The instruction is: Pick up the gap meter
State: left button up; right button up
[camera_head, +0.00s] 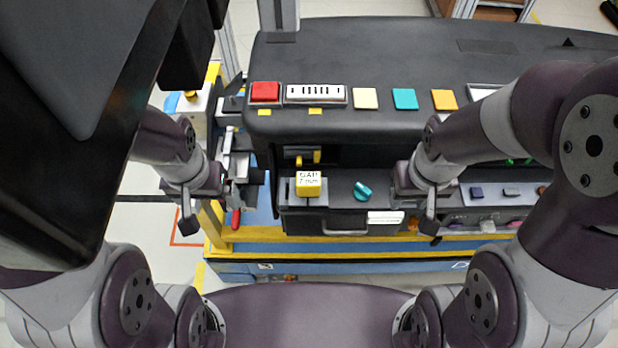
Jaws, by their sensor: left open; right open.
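The gap meter (309,184) is a small yellow block with a white top face that reads "GAP" and a blurred "mm" value. It sits upright on the left part of the dashboard's front ledge, left of a teal knob. My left gripper (235,190) is left of the gap meter, apart from it, near a tool rack. My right gripper (398,190) is to the right of the meter, beyond the teal knob, also apart from it. Both grippers are open and hold nothing that I can see. Their fingertips are hard to make out against the dark parts.
The teal knob (362,191) stands between the meter and my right gripper. A tool rack (238,165) is at the left. Yellow rails (340,248) run along the front.

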aim_at(308, 183)
jog(key=i+l+u, duration=0.1)
jog(key=l+u, duration=0.25)
jog(key=l, duration=0.25)
jog(key=l+u, duration=0.35)
jog(key=l, duration=0.3)
